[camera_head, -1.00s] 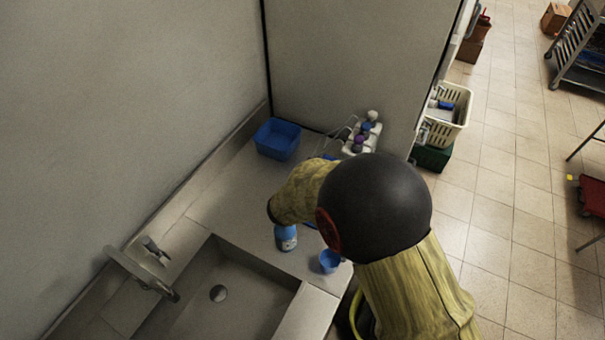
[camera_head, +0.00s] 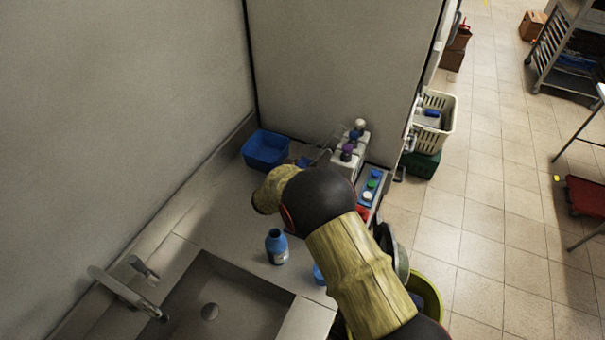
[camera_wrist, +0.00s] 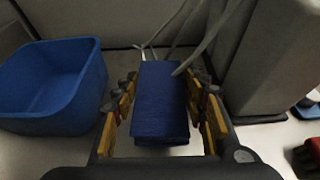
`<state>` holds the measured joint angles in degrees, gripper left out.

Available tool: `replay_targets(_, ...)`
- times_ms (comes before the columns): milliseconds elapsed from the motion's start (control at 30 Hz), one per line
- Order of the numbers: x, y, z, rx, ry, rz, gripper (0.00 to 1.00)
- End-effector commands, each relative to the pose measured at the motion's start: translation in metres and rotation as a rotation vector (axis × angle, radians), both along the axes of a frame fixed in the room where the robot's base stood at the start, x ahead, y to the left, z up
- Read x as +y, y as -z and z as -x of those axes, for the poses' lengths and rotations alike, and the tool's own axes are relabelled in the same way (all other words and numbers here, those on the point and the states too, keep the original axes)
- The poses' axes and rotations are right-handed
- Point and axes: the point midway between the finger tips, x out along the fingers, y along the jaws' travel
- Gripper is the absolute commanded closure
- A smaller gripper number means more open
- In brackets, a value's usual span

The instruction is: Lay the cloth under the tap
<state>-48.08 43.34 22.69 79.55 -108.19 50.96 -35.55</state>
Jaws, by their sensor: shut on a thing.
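A dark blue folded cloth (camera_wrist: 160,108) fills the space between the fingers of my gripper (camera_wrist: 163,88) in the wrist view. The gripper is shut on it. In the head view my arm hides most of the gripper, and a small blue patch (camera_head: 304,162) shows just beyond the arm, probably the cloth. The tap (camera_head: 128,290) is at the lower left, with its spout over the sink basin (camera_head: 225,312). The gripper is over the back of the counter, well away from the tap.
A blue tub (camera_head: 266,151) stands in the back corner, left of the gripper in the wrist view (camera_wrist: 55,85). A grey rack with capped bottles (camera_head: 347,158) stands to the right. A blue bottle (camera_head: 276,246) and blue cup (camera_head: 319,274) stand beside the sink.

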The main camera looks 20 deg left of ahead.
Motion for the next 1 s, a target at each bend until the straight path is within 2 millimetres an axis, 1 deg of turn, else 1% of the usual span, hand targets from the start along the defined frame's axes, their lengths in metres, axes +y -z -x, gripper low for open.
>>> replay_targets(67,0.003,0.006,-0.004,0.0,0.0,0.0,0.82)
replay_targets(200,0.002,0.029,-0.002,0.002,0.0,0.002,0.82)
replay_targets(267,0.002,0.034,-0.003,0.002,0.001,0.001,0.82)
replay_targets(533,0.002,0.035,-0.003,0.0,0.0,0.0,0.82)
replay_targets(667,0.002,0.039,-0.003,0.0,0.0,0.0,0.82)
replay_targets(700,0.002,0.038,-0.002,0.001,0.0,0.001,0.55)
replay_targets(1000,0.002,0.037,-0.002,0.001,0.0,0.001,0.39)
